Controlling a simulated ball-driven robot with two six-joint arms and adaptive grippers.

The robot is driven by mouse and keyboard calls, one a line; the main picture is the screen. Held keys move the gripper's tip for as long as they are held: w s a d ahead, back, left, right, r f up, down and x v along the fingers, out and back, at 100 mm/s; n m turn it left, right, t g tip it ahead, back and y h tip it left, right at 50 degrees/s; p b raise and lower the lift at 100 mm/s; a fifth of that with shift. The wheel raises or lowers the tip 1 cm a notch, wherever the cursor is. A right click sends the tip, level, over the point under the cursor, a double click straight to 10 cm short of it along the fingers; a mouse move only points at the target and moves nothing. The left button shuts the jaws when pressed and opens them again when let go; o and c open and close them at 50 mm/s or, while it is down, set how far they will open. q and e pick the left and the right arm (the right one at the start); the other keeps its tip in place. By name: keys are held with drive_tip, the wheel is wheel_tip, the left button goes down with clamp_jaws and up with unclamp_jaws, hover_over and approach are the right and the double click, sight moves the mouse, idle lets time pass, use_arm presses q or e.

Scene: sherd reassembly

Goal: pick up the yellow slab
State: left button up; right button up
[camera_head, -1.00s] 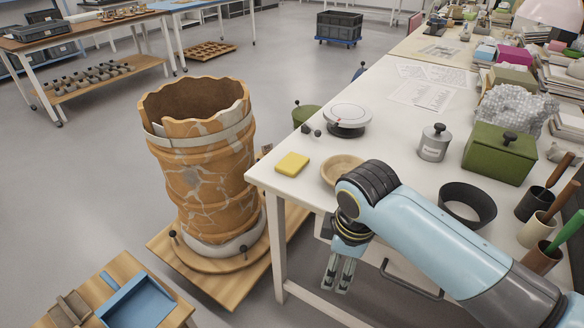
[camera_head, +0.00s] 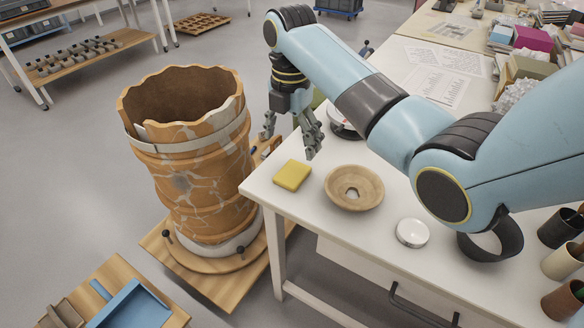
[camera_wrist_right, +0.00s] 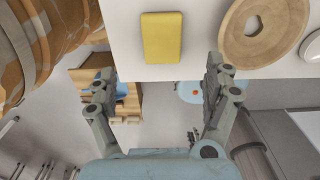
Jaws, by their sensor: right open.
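The yellow slab (camera_head: 292,175) lies flat on the white table near its left corner. It also shows in the right wrist view (camera_wrist_right: 162,38), top centre, ahead of and between the fingers. My right gripper (camera_head: 291,138) is above the table's left edge, just beyond the slab in the head view. Its fingers (camera_wrist_right: 160,88) are spread wide with nothing between them, and they do not touch the slab. My left gripper is not in view.
A wooden ring-shaped dish (camera_head: 354,188) sits just right of the slab. A white round lid (camera_head: 412,232) lies nearer the front. A large patched clay vessel (camera_head: 190,170) stands left of the table (camera_head: 290,205). My right arm covers much of the table.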

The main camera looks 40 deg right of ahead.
sight(293, 172)
wheel_tip(293, 172, down, 3)
drive_tip(key=shift+s+r, duration=0.1)
wheel_tip(293, 172, down, 6)
drive_tip(key=shift+d+f+b, duration=0.1)
drive_tip(key=shift+d+b, duration=0.05)
drive_tip(key=shift+b, duration=0.5)
drive_tip(key=c, duration=1.3)
drive_tip(key=shift+r, duration=0.2)
